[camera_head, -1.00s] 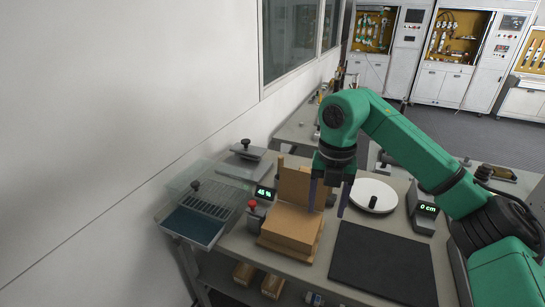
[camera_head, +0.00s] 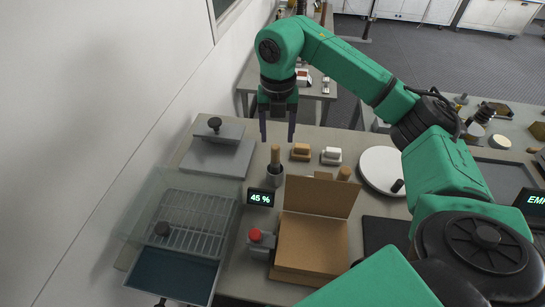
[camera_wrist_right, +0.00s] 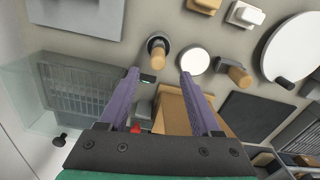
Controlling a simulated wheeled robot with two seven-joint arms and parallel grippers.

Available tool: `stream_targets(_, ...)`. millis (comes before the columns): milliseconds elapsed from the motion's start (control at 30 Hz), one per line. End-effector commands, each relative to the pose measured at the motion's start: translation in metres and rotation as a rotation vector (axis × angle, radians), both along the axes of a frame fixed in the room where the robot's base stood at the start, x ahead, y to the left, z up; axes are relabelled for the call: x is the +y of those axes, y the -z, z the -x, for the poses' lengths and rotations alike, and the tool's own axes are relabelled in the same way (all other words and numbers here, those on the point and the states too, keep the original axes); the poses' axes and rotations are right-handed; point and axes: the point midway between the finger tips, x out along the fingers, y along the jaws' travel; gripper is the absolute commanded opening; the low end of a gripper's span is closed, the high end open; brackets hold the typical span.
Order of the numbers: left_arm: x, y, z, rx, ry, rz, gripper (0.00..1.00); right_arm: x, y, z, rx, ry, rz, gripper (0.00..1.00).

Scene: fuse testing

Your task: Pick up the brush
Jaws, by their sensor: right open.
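A wooden handle (camera_head: 275,157) stands upright in a grey cup (camera_head: 275,177) behind the display; it is probably the brush, though no bristles show. It also shows from above in the right wrist view (camera_wrist_right: 159,53). My right gripper (camera_head: 277,138) is open and empty, fingers pointing down. In the head view its fingertips appear just above and to either side of the handle's top. In the right wrist view the gripper (camera_wrist_right: 159,73) has the handle just beyond its fingertips, between their lines. They appear apart from it. My left gripper is not in view.
An open cardboard box (camera_head: 313,245) stands in front, its lid raised. Beside the handle are a brown block (camera_head: 301,150), a white block (camera_head: 331,154) and a white round plate (camera_head: 382,168). A grey plate with a knob (camera_head: 217,157) and a glass-covered tray (camera_head: 190,225) lie left.

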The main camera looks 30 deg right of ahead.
Motion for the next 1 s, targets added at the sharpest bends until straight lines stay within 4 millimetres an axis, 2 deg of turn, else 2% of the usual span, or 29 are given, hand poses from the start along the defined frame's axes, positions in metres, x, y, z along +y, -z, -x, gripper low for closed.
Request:
stream_targets(33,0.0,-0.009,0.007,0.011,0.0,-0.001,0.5,-0.001,0.008,0.001,0.006,0.001,0.001,0.65)
stream_targets(100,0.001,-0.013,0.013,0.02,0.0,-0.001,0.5,0.0,0.023,0.0,0.004,0.001,0.0,0.65)
stream_targets(200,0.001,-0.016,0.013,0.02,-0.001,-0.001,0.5,0.0,0.036,0.0,0.002,0.001,0.0,0.65)
stream_targets(267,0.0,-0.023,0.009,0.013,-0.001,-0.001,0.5,0.0,0.043,0.001,0.004,0.001,0.0,0.65)
stream_targets(400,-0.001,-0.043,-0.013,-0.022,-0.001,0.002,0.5,0.002,0.069,0.002,0.005,0.0,0.001,0.65)
stream_targets(500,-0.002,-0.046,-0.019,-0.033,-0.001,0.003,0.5,0.002,0.085,0.001,0.001,0.0,0.0,0.65)
stream_targets(700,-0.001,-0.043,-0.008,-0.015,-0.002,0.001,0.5,0.002,0.091,0.0,-0.001,-0.001,0.0,0.65)
stream_targets(733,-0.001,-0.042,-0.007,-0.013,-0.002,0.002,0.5,0.002,0.091,0.0,-0.001,-0.001,0.0,0.61)
stream_targets(800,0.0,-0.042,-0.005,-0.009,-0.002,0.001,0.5,0.002,0.091,0.0,-0.001,0.0,0.0,0.34)
stream_targets(900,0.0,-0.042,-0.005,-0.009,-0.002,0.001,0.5,0.002,0.09,0.0,-0.001,0.0,0.0,0.0)
stream_targets(1000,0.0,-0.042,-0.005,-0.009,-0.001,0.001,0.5,0.002,0.09,0.0,-0.001,0.0,0.0,0.0)
